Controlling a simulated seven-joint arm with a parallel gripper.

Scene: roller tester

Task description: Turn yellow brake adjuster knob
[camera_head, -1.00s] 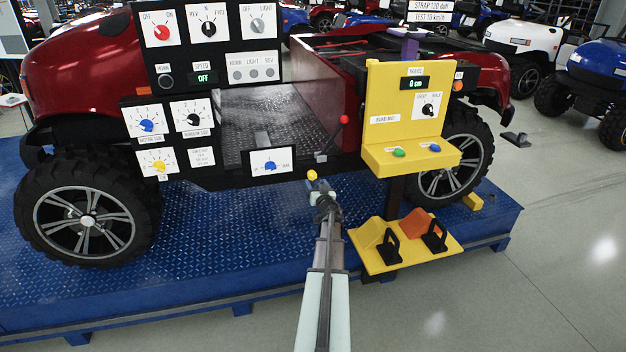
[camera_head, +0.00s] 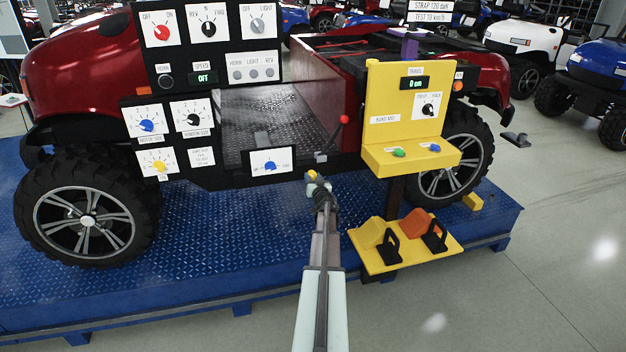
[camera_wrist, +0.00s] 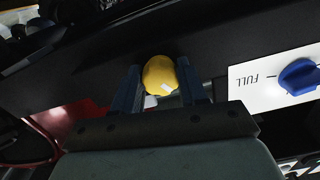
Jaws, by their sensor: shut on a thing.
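The yellow brake adjuster knob (camera_head: 311,175) sits low below the dark vehicle sill, to the right of the panel with a blue dial. In the wrist view the yellow knob (camera_wrist: 160,76) is round with a small white mark on its face. My gripper (camera_head: 316,181) reaches it from below and in front. In the wrist view the two dark fingers of my gripper (camera_wrist: 160,88) stand on either side of the knob and are shut on it. The knob's stem is hidden.
A blue dial (camera_head: 270,165) is on a white plate left of the knob. A red-tipped lever (camera_head: 344,119) rises above right. A yellow control stand (camera_head: 405,105) and yellow pedal plate (camera_head: 405,255) are at right. The blue platform (camera_head: 230,230) is open at left.

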